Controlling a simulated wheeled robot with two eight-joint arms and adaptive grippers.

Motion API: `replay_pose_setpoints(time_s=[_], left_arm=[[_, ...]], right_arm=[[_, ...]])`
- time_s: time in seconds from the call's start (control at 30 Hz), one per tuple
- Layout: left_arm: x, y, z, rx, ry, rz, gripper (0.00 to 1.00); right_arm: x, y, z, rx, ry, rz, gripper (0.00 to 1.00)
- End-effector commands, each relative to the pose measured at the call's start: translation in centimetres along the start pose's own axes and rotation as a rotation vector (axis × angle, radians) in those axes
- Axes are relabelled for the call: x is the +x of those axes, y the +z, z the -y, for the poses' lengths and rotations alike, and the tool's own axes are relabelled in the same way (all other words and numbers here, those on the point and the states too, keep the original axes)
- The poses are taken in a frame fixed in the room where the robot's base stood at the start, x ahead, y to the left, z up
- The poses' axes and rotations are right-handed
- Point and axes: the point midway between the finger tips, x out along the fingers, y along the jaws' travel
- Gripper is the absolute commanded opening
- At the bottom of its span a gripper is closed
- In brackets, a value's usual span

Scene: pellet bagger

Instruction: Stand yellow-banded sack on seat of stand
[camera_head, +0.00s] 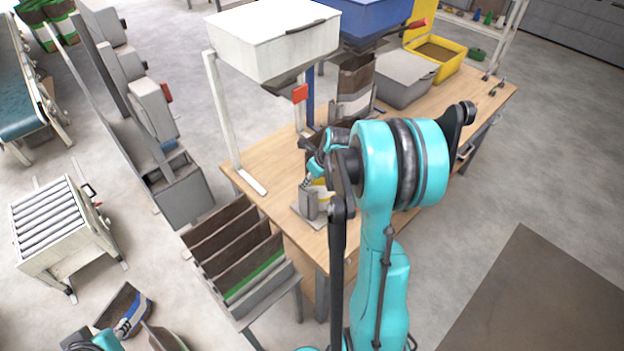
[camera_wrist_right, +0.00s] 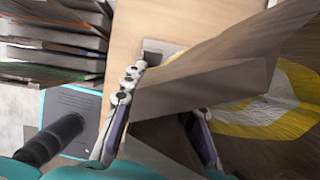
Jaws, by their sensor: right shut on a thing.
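The yellow-banded sack (camera_wrist_right: 265,105) is brown with a yellow and white band. My right gripper (camera_wrist_right: 165,125) is shut on its brown paper in the right wrist view. In the head view the sack (camera_head: 321,189) is mostly hidden behind my right gripper (camera_head: 318,168) and arm. The grey stand (camera_head: 308,206) sits at the near edge of the wooden table, right by the sack. I cannot tell whether the sack touches its seat. My left gripper (camera_head: 121,326) is low at the left, next to a blue-banded sack (camera_head: 130,308); its jaws are unclear.
A grey rack (camera_head: 265,305) with brown sacks stands in front of the table (camera_head: 262,165). A white hopper (camera_head: 272,45) on posts rises behind. A grey bin (camera_head: 405,78) and a yellow tray (camera_head: 437,58) stand at the table's far right. Floor at right is clear.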

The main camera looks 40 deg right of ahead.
Motion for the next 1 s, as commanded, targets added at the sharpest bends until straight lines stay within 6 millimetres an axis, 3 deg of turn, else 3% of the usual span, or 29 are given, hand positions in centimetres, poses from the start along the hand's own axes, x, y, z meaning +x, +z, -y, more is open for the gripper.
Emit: replay_pose_setpoints(time_s=[0.8, 0.83, 0.9, 1.0], left_arm=[[0.9, 0.7, 0.0, 0.0, 0.0, 0.0, 0.31], [0.9, 0.7, 0.0, 0.0, 0.0, 0.0, 0.31], [0.8, 0.6, 0.0, 0.0, 0.0, 0.0, 0.31], [0.8, 0.6, 0.0, 0.0, 0.0, 0.0, 0.31]], right_arm=[[1.1, -0.5, 0.0, 0.0, 0.0, 0.0, 0.0], [1.1, -0.5, 0.0, 0.0, 0.0, 0.0, 0.31], [1.0, -0.4, -0.1, 0.0, 0.001, 0.0, 0.49], [1.0, -0.4, -0.1, 0.0, 0.001, 0.0, 0.52]])
